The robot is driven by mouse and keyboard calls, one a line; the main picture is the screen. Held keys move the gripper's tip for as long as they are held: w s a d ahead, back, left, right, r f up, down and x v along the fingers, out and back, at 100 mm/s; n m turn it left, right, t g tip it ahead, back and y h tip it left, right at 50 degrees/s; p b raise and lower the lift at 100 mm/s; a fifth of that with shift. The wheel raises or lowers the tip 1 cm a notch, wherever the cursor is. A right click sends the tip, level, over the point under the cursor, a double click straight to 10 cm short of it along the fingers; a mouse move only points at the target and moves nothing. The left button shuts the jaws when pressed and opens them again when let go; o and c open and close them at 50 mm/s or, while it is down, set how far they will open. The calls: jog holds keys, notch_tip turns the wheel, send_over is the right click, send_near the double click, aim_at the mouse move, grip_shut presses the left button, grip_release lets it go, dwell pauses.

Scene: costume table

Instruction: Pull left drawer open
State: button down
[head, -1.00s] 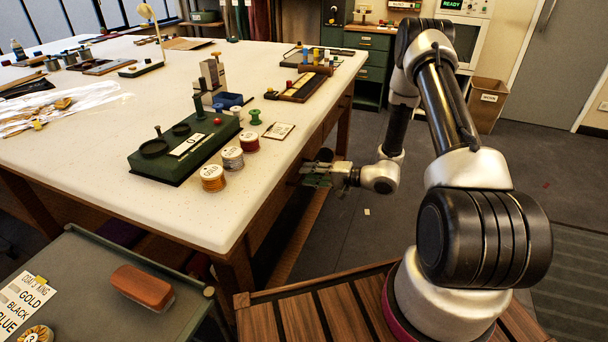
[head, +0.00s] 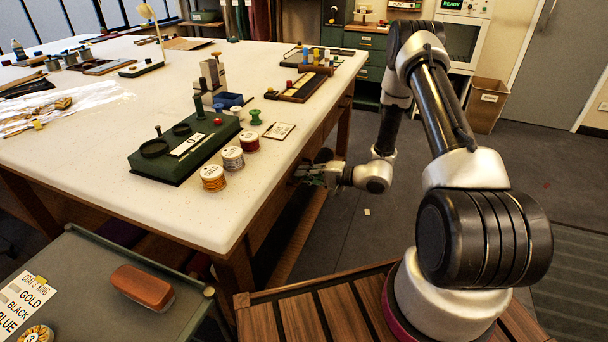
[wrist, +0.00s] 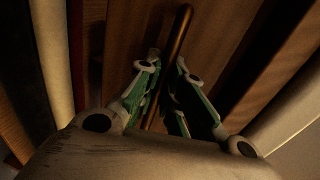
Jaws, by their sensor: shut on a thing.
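The left drawer's wooden front (wrist: 120,35) fills the upper part of the wrist view, with a brown bar handle (wrist: 178,38) running across it at a slant. My gripper (wrist: 166,72) has its green-and-grey fingers on both sides of the bar, shut on the handle. In the head view, my gripper (head: 314,171) is at the table's right side, under the white top. The handle is hidden there by the fingers and the table edge. I see no clear gap that shows the drawer out of the table.
The white tabletop (head: 110,205) overhangs just above my gripper. Thread spools (head: 213,178) and a green device (head: 185,145) stand near its edge. A grey cart (head: 90,275) stands at the lower left.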

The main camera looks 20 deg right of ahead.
jog(key=f+v, duration=0.3)
jog(key=v, duration=1.1)
jog(key=d+f+v, duration=0.1)
jog(key=f+v, duration=0.2)
jog(key=v, duration=1.1)
jog(key=shift+s, duration=0.35)
jog(key=shift+d, duration=0.1)
jog(key=c, duration=1.5)
grip_release()
jog(key=shift+r, duration=0.1)
jog(key=shift+c, duration=0.2)
jog(key=v, duration=1.2)
